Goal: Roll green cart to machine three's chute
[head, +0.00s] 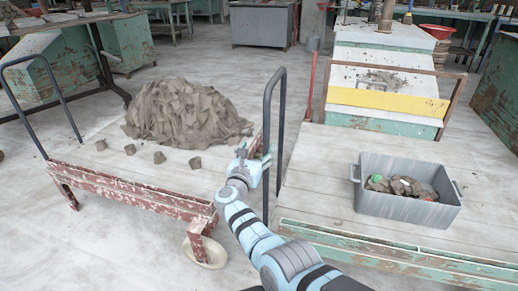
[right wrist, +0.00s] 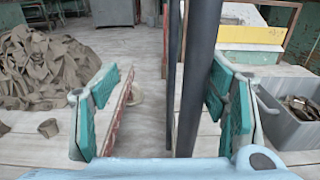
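The green-framed cart (head: 390,258) stands at the right with a pale plank deck. A dark tubular handle (head: 268,110) rises at its left edge; it also shows in the right wrist view (right wrist: 199,65). My right gripper (head: 254,162) is at this handle. In the right wrist view my right gripper (right wrist: 165,85) has its teal fingers wide apart, with the handle's bars between them, nearer the right finger. Contact cannot be told. A green-and-white machine with a sloping, yellow-striped front (head: 385,100) stands behind the cart; I see no number on it. My left gripper is out of view.
A grey bin (head: 405,207) of scraps stands on the green cart. A red-framed cart (head: 130,190) with a clay trimmings pile (head: 185,112) and several small lumps stands close at left, across a narrow floor gap. Open floor (head: 240,72) lies behind.

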